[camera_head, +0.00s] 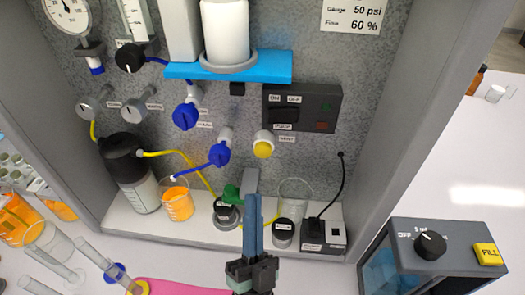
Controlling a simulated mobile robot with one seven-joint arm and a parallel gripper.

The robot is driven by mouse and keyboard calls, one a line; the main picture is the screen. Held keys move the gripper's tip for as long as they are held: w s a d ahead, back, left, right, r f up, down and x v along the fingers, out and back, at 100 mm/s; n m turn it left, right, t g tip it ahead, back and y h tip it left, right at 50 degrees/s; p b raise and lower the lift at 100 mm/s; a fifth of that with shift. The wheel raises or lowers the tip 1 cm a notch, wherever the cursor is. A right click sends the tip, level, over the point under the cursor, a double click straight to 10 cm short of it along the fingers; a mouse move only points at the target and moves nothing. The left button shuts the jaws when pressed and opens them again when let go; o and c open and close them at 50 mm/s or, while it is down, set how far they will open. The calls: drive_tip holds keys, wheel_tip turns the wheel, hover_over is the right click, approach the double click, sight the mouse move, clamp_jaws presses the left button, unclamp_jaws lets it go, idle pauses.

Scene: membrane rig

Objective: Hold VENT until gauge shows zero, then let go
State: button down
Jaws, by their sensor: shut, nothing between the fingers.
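The round yellow button (263,149) sits in a pale collar on the grey back panel, beside a small label that seems to read VENT. My gripper (251,174) reaches up from the bottom with its fingers shut and empty. Its tips show just below the yellow button, with a small gap in the picture; I see no contact. The white dial gauge (68,14) is at the top left, cut off by the frame edge. Its needle points up and left, but the reading is too small to tell. A sign (352,14) reads Gauge 50 psi, Flow 60 %.
A dark switch box (302,107) is right of the button, and a blue knob (219,153) is left. A blue shelf (228,67) holds a white cylinder above. Beakers, a dark-topped bottle (140,185) and tubing stand below.

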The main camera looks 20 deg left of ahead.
sight(260, 147)
drive_tip(key=w+a+b, duration=0.2)
drive_tip(key=w+b, duration=0.1)
drive_tip(key=w, duration=0.4)
drive_tip(key=shift+w, duration=0.35)
drive_tip(key=shift+a, duration=0.1)
drive_tip(key=shift+w+b, duration=0.1)
drive_tip(key=shift+b, duration=0.25)
idle(1.3)
drive_tip(key=shift+w+a, duration=0.1)
drive_tip(key=shift+w, duration=0.2)
drive_tip(key=shift+w+a+b, duration=0.2)
drive_tip(key=shift+w+b, duration=0.3)
drive_tip(key=shift+b, duration=0.25)
idle(0.5)
drive_tip(key=shift+s, duration=0.15)
idle(2.3)
drive_tip(key=shift+s+d+p, duration=0.3)
drive_tip(key=shift+s, duration=0.5)
